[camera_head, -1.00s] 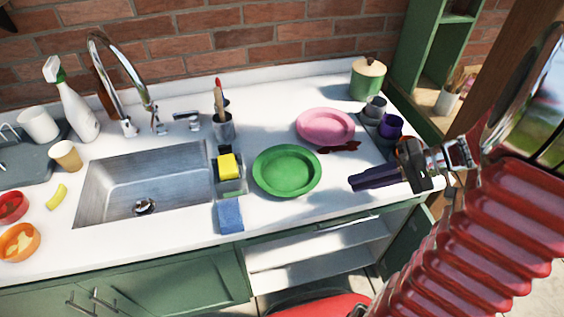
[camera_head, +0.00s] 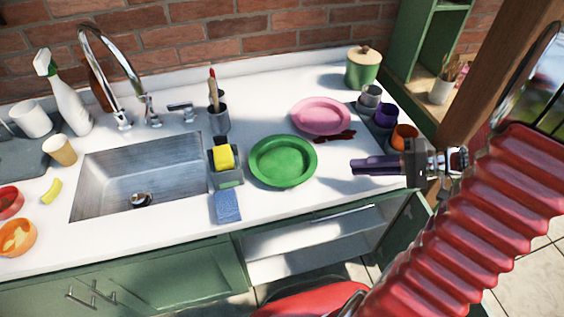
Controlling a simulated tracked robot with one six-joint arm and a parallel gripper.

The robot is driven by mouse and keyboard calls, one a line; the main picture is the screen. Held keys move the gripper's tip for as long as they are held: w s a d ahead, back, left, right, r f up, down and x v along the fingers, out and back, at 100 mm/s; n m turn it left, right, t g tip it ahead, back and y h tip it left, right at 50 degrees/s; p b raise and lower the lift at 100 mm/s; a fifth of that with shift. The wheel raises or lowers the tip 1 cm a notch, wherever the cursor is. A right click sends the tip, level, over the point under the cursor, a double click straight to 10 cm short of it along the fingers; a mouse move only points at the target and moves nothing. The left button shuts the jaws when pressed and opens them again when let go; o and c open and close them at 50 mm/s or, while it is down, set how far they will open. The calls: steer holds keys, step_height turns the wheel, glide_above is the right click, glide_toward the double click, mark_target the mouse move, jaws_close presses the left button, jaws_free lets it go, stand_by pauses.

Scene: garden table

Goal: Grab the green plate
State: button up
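The green plate (camera_head: 283,161) lies flat on the white countertop, to the right of the sink. My gripper (camera_head: 354,166) is to the right of the plate, with its dark fingers pointing left toward it. A gap shows between the fingertips and the plate's rim in the picture. The fingers look close together from this side, and I cannot tell whether they are open or shut. Nothing shows between them.
A pink plate (camera_head: 320,117) lies behind the green plate, with a dark red item (camera_head: 335,136) beside it. A sponge holder (camera_head: 226,176) with a yellow sponge and a blue sponge (camera_head: 227,207) sit left. Cups (camera_head: 403,137) stand behind my gripper. The counter (camera_head: 290,205) in front is clear.

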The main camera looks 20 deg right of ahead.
mark_target(322, 176)
steer(key=shift+x, duration=2.75)
steer(key=shift+f, duration=0.1)
steer(key=shift+x, duration=2.55)
steer(key=shift+w+d, duration=0.1)
steer(key=shift+w, duration=0.05)
steer(key=shift+c, duration=0.5)
jaws_close()
step_height(322, 176, up, 10)
